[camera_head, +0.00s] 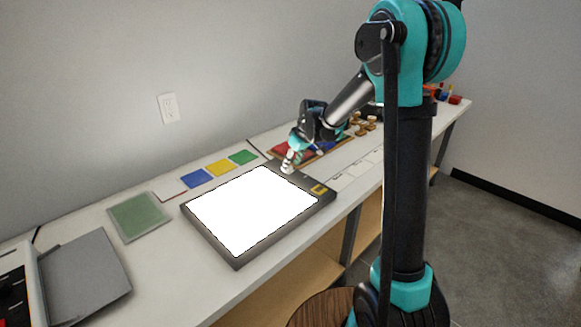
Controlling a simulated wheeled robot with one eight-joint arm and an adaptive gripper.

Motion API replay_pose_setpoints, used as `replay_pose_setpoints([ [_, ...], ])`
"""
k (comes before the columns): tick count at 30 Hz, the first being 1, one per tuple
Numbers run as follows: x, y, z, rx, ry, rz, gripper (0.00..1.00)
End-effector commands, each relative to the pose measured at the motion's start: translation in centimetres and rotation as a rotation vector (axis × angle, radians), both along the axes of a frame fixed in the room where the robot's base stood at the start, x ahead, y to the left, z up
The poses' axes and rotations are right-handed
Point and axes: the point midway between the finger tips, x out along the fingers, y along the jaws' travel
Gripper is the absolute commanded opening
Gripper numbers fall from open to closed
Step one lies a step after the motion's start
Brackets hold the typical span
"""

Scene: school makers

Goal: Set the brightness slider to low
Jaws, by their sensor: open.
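A light box with a dark frame (222,257) and a bright, evenly white panel (252,210) lies on the white table. A yellow marking (319,188) is on its right frame edge. I cannot make out the brightness slider; it is too small or hidden near my gripper. My gripper (288,167) is open over the far right frame edge of the light box, pointing down. I cannot tell whether the fingertips touch the frame or anything on it.
Coloured squares (219,167) and a green sheet (139,215) lie behind and left of the light box. A tray with red and blue pieces (320,148) and several wooden pieces (362,126) sit beyond my gripper. A grey panel (86,279) is at the near left.

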Motion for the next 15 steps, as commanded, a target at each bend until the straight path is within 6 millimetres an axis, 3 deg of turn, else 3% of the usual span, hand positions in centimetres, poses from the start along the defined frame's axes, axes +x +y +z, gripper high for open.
replay_pose_setpoints([
  [6, 0.5, 0.5, -1.7, 0.000, 0.000, 0.000, 0.47],
  [15, 0.5, 0.5, -1.9, 0.000, 0.000, 0.000, 0.47],
])
